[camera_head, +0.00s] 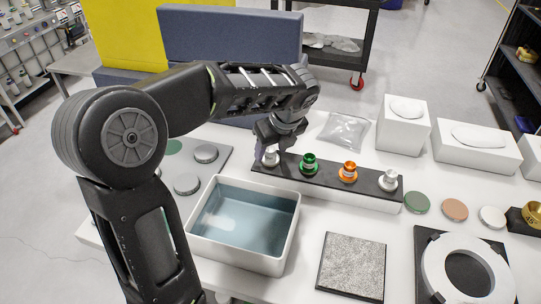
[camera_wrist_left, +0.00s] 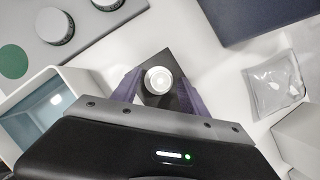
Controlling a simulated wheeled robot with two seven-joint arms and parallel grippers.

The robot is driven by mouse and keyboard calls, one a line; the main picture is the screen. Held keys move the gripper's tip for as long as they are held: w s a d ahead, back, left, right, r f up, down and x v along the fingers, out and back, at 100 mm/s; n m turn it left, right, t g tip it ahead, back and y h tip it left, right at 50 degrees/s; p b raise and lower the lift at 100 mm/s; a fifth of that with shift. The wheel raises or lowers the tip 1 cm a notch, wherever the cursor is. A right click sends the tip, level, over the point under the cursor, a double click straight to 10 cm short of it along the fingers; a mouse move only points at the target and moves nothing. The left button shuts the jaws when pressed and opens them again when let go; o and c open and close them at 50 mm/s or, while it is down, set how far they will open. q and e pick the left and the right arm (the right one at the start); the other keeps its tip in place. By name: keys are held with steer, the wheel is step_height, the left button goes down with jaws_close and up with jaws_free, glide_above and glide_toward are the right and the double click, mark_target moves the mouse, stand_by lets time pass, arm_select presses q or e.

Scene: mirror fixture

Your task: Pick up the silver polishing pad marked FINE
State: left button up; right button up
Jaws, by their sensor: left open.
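A dark-topped white rack (camera_head: 330,180) holds several upright holders: a silver one (camera_head: 271,156) at the left end, a green one (camera_head: 309,163), an orange one (camera_head: 348,171) and another silver one (camera_head: 388,180) at the right end. No FINE marking is readable. My left gripper (camera_head: 275,144) is open above the rack's left end, at the left silver holder. In the left wrist view, that silver holder's round pale top (camera_wrist_left: 158,80) shows between my two spread fingers. I cannot tell whether they touch it. My right gripper is not in view.
A water-filled basin (camera_head: 287,246) stands in front of the rack's left part. A grey textured plate (camera_head: 351,266) and a white ring fixture (camera_head: 435,262) lie in front. Loose discs (camera_head: 454,210) lie to the right. A clear bag (camera_head: 343,131) and white boxes (camera_head: 403,122) are behind.

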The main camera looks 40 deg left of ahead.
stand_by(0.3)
arm_select(q)
jaws_close()
stand_by(0.4)
